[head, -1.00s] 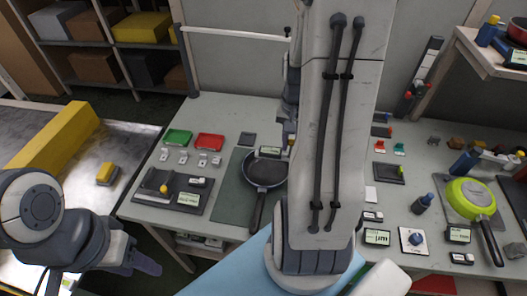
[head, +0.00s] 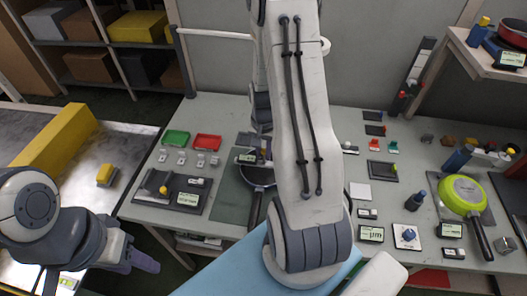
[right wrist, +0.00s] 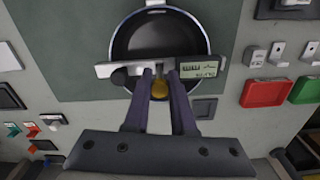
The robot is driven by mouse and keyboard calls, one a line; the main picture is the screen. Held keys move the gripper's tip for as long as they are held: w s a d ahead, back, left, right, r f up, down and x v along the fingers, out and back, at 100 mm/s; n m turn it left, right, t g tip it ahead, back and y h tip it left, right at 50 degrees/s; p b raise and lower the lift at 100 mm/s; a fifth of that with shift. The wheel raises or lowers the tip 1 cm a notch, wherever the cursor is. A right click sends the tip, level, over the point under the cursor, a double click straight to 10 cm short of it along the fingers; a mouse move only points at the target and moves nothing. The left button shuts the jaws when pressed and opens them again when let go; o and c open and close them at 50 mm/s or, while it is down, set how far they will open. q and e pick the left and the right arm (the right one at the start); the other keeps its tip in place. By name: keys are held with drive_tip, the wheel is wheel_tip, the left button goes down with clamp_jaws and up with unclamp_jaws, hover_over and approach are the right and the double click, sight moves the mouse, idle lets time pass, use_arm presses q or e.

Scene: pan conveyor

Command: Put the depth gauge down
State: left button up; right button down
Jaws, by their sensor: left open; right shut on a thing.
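The depth gauge (right wrist: 203,68), a pale bar with a small display at its right end, lies across my right gripper (right wrist: 161,80) in the right wrist view. The gripper is shut on it, with a yellow round part between the fingers. From this view it overlaps the dark frying pan (right wrist: 160,30); the height between them is unclear. In the head view the gauge's display (head: 247,157) shows just left of my right arm, by the pan (head: 256,178); that arm hides most of the gripper. My left gripper (head: 146,263) is open and empty at lower left.
The pan rests on a grey-green mat (head: 231,195). Green (head: 174,138) and red (head: 208,142) trays stand to the left, above a dark holder (head: 160,205). A green pan (head: 464,194), a white square (head: 360,192) and several small tools occupy the right side.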

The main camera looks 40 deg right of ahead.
drive_tip(key=shift+f, duration=0.15)
drive_tip(key=c, duration=0.8)
unclamp_jaws()
drive_tip(key=shift+o, duration=0.2)
drive_tip(key=shift+r, duration=0.35)
drive_tip(key=shift+w+r, duration=0.1)
drive_tip(key=shift+r, duration=0.25)
wheel_tip(320, 180, up, 11)
drive_tip(key=b, duration=0.1)
